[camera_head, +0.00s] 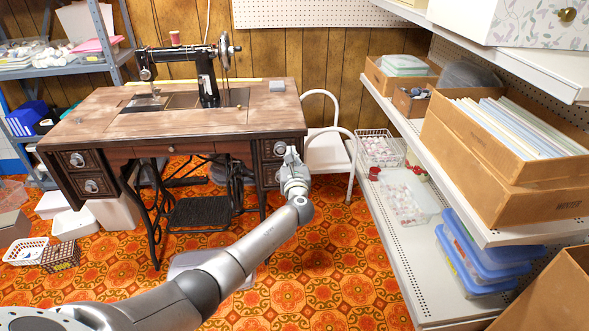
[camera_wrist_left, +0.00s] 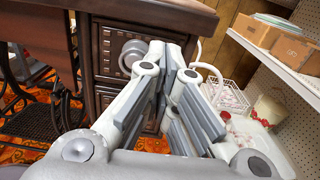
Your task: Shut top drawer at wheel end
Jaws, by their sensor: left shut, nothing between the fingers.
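The sewing table (camera_head: 190,115) stands ahead with the black sewing machine (camera_head: 208,75) on top; its handwheel (camera_head: 227,50) is at the right end. The top drawer at that end (camera_head: 268,150) has a dark carved front and a round metal pull (camera_head: 280,148). In the left wrist view the drawer front (camera_wrist_left: 108,65) looks flush or nearly flush; a small gap cannot be ruled out. My left gripper (camera_head: 291,155) is shut and empty, just right of the pull. In the wrist view its fingertips (camera_wrist_left: 172,52) overlap the drawer's right edge; contact cannot be told.
A white chair (camera_head: 325,150) stands close behind the gripper, right of the table. A shelf unit (camera_head: 400,130) with boxes and baskets lines the right side. Storage boxes (camera_head: 110,212) sit on the floor at left. The patterned floor (camera_head: 335,260) is open in front.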

